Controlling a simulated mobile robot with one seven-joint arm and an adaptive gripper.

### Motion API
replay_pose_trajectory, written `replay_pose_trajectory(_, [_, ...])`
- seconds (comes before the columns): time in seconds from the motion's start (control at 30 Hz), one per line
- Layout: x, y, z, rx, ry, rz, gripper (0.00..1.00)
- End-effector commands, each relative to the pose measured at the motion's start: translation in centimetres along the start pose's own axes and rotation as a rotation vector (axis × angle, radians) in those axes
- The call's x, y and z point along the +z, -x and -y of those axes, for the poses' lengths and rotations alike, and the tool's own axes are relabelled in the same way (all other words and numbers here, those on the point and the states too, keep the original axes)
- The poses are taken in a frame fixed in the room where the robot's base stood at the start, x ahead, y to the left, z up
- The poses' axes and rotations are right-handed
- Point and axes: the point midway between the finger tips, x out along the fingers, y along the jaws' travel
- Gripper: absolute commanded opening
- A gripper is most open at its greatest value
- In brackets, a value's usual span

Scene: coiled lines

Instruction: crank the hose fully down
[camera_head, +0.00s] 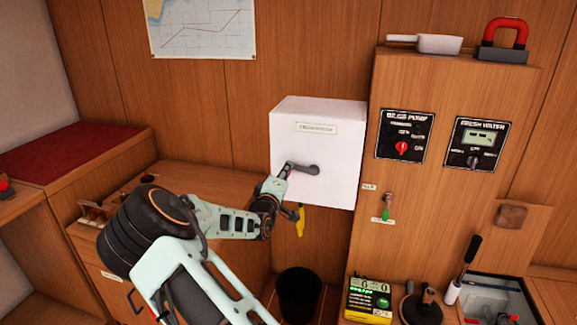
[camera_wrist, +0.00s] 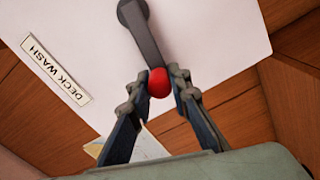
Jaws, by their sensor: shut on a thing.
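A white box (camera_head: 318,184) is mounted on the wood-panelled wall in the head view; in the wrist view its label (camera_wrist: 56,70) reads DECK WASH. A dark grey crank arm (camera_head: 303,168) sits on its front and points left from its pivot. In the wrist view the crank arm (camera_wrist: 142,32) ends in a red knob (camera_wrist: 158,83). My gripper (camera_head: 281,176) is at the crank's left end; in the wrist view its two fingers (camera_wrist: 158,92) are shut around the red knob. A yellow nozzle-like piece (camera_head: 300,221) hangs below the box. The hose itself is hidden.
A wooden panel (camera_head: 452,92) with pump and fresh-water dials stands close to the right of the box. A black bin (camera_head: 299,294) is on the floor below. A wooden cabinet (camera_head: 190,178) is at left. Open wall lies left of the box.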

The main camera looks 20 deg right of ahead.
Motion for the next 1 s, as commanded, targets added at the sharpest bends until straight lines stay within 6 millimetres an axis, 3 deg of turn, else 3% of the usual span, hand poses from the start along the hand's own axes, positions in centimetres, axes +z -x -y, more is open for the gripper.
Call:
replay_pose_trajectory(0.53, [1.8, 0.0, 4.1, -0.002, 0.502, 0.006, 0.00])
replay_pose_trajectory(1.0, [3.1, 0.0, 5.2, -0.003, 0.738, 0.009, 0.00])
